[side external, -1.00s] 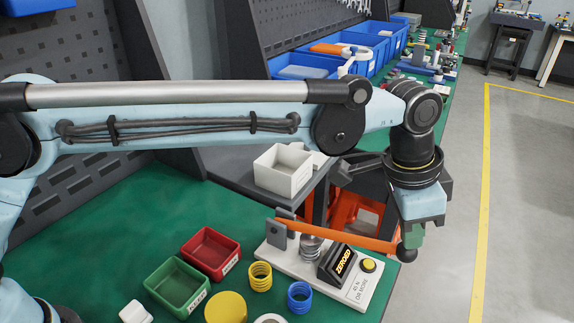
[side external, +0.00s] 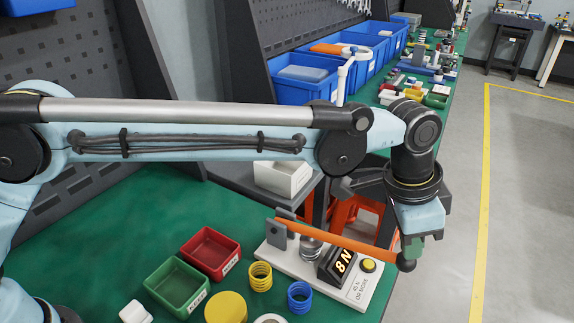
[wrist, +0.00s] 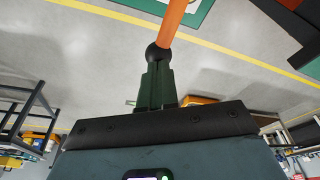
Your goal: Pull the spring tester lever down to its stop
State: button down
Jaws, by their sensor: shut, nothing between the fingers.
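The orange lever (side external: 335,240) of the spring tester runs from a grey pivot post (side external: 275,235) out over the right edge of the white base (side external: 290,262). It slopes down to a black ball knob (side external: 406,264). A spring (side external: 311,248) stands under the lever. The tester's display (side external: 338,266) reads 8 N. My gripper (side external: 412,247) is shut with its green fingers right above the knob, apparently touching its top and not gripping it. The wrist view shows the closed fingers (wrist: 157,85) against the ball (wrist: 157,53).
Red (side external: 210,253) and green (side external: 177,286) trays, yellow (side external: 260,276) and blue (side external: 300,297) springs, and a yellow disc (side external: 226,307) lie left of the tester. A white bin (side external: 284,178) stands behind it. Open floor lies right of the bench.

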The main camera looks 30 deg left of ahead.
jog(key=shift+d+f, duration=0.1)
jog(key=shift+f, duration=0.8)
jog(key=shift+x, duration=0.8)
dwell(0.5)
jog(key=shift+w+d+r+v, duration=0.1)
jog(key=shift+w+d+v, duration=0.15)
jog(key=shift+v, duration=1.2)
jog(key=shift+w+d+r+v, duration=0.1)
jog(key=shift+d+v, duration=0.25)
jog(key=shift+v, duration=1.15)
jog(key=shift+w+d+r+v, duration=0.1)
jog(key=shift+w+d+v, duration=0.15)
jog(key=shift+v, duration=1.2)
jog(key=shift+s, duration=0.1)
